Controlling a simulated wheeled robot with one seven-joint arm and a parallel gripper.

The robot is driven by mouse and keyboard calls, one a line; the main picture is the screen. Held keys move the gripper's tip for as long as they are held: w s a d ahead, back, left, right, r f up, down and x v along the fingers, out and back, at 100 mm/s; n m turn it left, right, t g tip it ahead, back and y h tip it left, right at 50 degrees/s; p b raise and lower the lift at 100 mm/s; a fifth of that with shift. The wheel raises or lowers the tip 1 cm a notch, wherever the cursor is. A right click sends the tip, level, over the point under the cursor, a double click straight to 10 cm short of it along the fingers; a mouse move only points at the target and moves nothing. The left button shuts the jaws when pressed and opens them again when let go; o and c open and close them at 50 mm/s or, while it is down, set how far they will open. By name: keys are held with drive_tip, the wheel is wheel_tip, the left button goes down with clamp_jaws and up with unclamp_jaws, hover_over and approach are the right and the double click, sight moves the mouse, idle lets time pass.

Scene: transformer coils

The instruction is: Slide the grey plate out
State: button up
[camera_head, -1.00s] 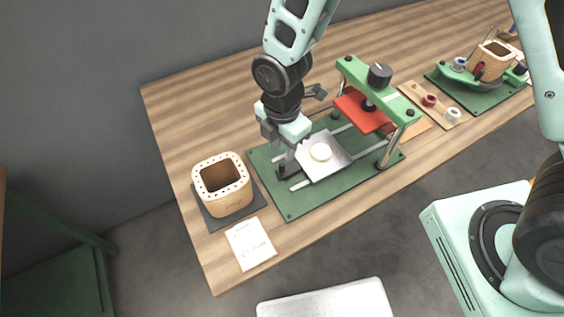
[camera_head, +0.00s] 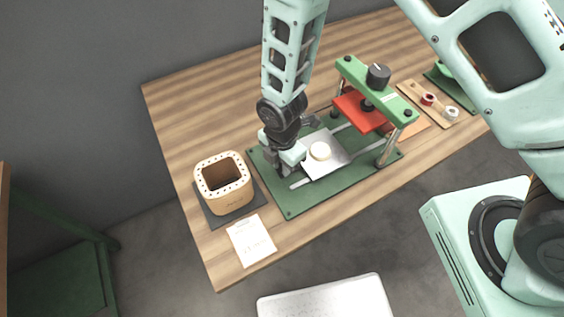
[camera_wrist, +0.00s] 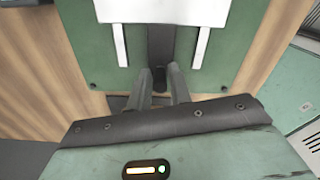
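In the head view, the gripper (camera_head: 280,172) hides most of the handle.
A green press frame (camera_head: 380,92) with a red plate (camera_head: 358,110) stands over the right end of the rails. A wooden coil box (camera_head: 222,190) on a dark mat and a white card (camera_head: 251,241) lie left of the base. A board with spools (camera_head: 435,102) is at right.

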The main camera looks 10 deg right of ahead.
clamp_jaws()
drive_tip(key=shift+s+a+b, duration=0.15)
drive_tip(key=shift+s+a, duration=0.05)
drive_tip(key=shift+a, duration=0.5)
drive_tip(key=shift+s+a+b, duration=0.1)
drive_tip(key=shift+s+a, duration=0.1)
drive_tip(key=shift+a, duration=0.45)
drive_tip(key=shift+s+a+b, duration=0.15)
drive_tip(key=shift+s+a, duration=0.05)
drive_tip(key=shift+a, duration=0.5)
drive_tip(key=o, duration=0.5)
unclamp_jaws()
wheel_tip(320, 180, up, 18)
drive_tip(key=b, duration=0.2)
drive_tip(key=shift+f+b, duration=0.25)
drive_tip(key=shift+b, duration=0.05)
